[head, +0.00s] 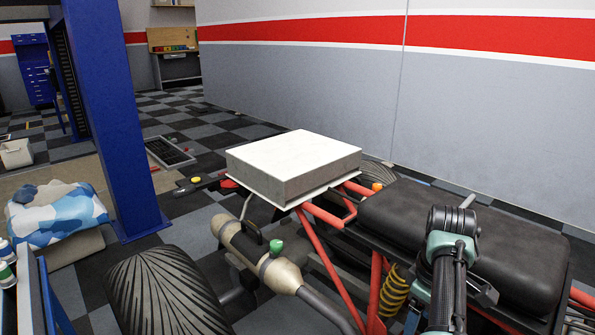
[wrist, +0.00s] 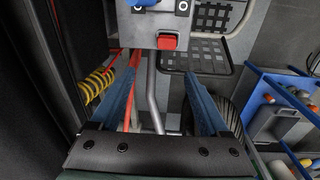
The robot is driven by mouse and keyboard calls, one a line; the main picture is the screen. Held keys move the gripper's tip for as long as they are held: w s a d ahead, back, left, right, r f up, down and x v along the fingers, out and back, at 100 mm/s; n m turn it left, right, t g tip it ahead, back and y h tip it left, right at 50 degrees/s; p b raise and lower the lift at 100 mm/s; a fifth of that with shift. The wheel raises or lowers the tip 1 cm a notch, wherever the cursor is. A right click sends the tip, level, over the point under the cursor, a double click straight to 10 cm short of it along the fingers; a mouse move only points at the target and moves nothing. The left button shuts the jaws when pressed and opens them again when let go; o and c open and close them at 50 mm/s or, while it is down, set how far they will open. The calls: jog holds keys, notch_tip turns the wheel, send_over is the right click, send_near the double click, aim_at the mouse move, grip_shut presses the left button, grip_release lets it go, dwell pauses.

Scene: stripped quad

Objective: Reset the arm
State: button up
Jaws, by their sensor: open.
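My gripper (wrist: 160,80) shows in the wrist view as two blue fingers standing well apart. It is open, and nothing is held between them. Through the gap I see a grey pipe and red frame bars of the quad below. In the head view my arm (head: 447,260) rises at the lower right, in front of the quad's black seat (head: 420,230). The fingers cannot be made out in the head view.
A white box (head: 295,165) sits on the quad's frame. A silver canister (head: 245,240) carries a green-capped item (head: 276,247). A blue post (head: 110,110) stands left. The wrist view shows a red block (wrist: 167,42) on a grey panel and a blue cart (wrist: 285,100) at right.

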jog(key=w+a+r+m+t+h, duration=0.1)
jog(key=w+a+r+m+t, duration=0.1)
jog(key=w+a+r+t, duration=0.3)
jog(key=w+a+r+m+t+h, duration=0.1)
jog(key=w+a+r+m+t, duration=0.2)
jog(key=a, duration=0.4)
jog(key=s+a+r+m+t+y, duration=0.1)
jog(key=s+a+r+t, duration=0.35)
jog(key=a+r, duration=0.35)
jog(key=s+a+r+m+t+y, duration=0.1)
jog(key=s+a+r+t, duration=0.3)
jog(key=s+a+r, duration=0.4)
jog(key=s+d+r+t, duration=0.1)
jog(key=s+r+t, duration=0.3)
jog(key=r, duration=0.5)
jog(key=s+r+t, duration=0.3)
jog(key=s+r, duration=0.1)
jog(key=r, duration=0.6)
jog(key=s+d+r+t, duration=0.1)
jog(key=s+r+t, duration=0.3)
jog(key=r, duration=0.5)
notch_tip(320, 180, up, 31)
jog(key=w+p, duration=0.1)
jog(key=p, duration=3.1)
jog(key=shift+w+a+g, duration=0.15)
jog(key=shift+a+g, duration=0.15)
jog(key=shift+g, duration=0.05)
jog(key=shift+f, duration=0.2)
jog(key=shift+c, duration=0.2)
